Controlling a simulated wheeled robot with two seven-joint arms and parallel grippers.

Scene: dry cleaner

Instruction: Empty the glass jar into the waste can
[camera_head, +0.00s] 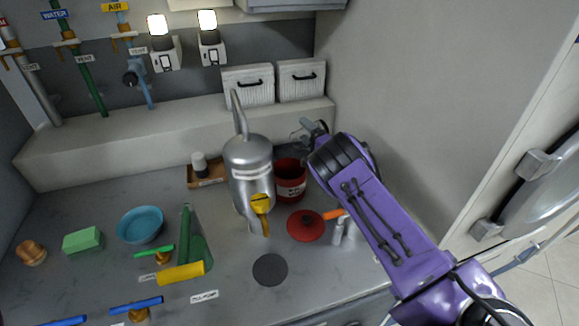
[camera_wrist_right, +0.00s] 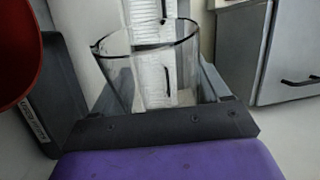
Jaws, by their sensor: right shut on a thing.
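My right gripper (camera_head: 308,130) is above and just behind the waste can in the head view. It is shut on the glass jar (camera_wrist_right: 140,75), which shows clear between the fingers in the wrist view. The dark red waste can (camera_head: 291,182) stands open on the counter, partly behind the silver tank. A red curved wall, likely the can, shows at the wrist view's left edge (camera_wrist_right: 15,50). My left gripper is not in view.
A silver tank (camera_head: 248,170) with a yellow handle stands left of the can. A red lid (camera_head: 303,226) lies in front of it. Two white boxes (camera_head: 248,85) stand on the ledge behind. A blue bowl (camera_head: 140,224) and green sponge (camera_head: 83,240) are farther left.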

